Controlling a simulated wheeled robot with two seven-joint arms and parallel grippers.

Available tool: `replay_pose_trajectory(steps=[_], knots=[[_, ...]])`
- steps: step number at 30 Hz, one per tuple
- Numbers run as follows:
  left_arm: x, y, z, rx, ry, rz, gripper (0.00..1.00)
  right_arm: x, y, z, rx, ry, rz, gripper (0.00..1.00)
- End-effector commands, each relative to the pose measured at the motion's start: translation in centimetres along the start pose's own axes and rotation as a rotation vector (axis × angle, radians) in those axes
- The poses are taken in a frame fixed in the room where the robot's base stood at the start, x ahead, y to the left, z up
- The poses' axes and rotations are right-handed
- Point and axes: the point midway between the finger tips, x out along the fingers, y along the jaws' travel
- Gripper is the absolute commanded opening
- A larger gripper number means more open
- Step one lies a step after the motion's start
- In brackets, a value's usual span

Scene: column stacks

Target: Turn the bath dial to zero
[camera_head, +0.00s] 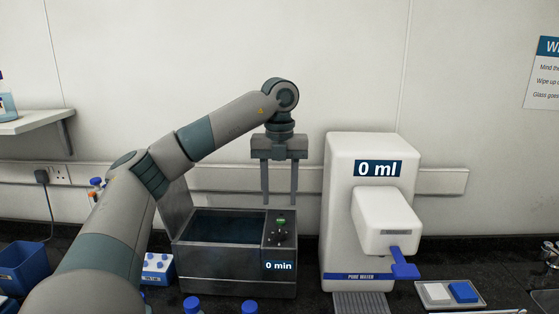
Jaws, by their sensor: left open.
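The bath (228,285) is a dark grey metal box with an open basin of dark water, left of centre on the bench. Its lid stands open at the left. The bath dial (280,234) is a small dark knob on the panel right of the basin, with a small green light above it. My left gripper (280,202) is open and empty, pointing down above and behind the dial in the picture. The fingers appear apart from the dial. My right gripper is not in view.
A white pure water dispenser (342,224) reading "0 ml" stands close right of the bath, with a blue lever (404,265). A tray with white and blue blocks (450,293) lies further right. Blue-capped bottles (192,304) stand in front. A blue bin (22,266) is at the left.

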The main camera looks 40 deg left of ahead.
Motion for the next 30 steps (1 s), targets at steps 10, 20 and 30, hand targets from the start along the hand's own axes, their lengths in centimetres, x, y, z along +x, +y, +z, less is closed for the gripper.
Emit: replay_pose_trajectory(steps=[10, 20, 30], knots=[[-4.5, 0.0, 0.0, 0.001, -0.003, -0.001, 0.43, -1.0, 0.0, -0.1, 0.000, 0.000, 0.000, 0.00], [-7.4, 0.0, 0.0, 0.000, -0.001, -0.001, 0.43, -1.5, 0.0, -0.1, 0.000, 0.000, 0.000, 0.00], [-7.9, 0.0, 0.0, 0.000, 0.000, 0.000, 0.43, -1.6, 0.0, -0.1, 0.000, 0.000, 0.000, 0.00]])
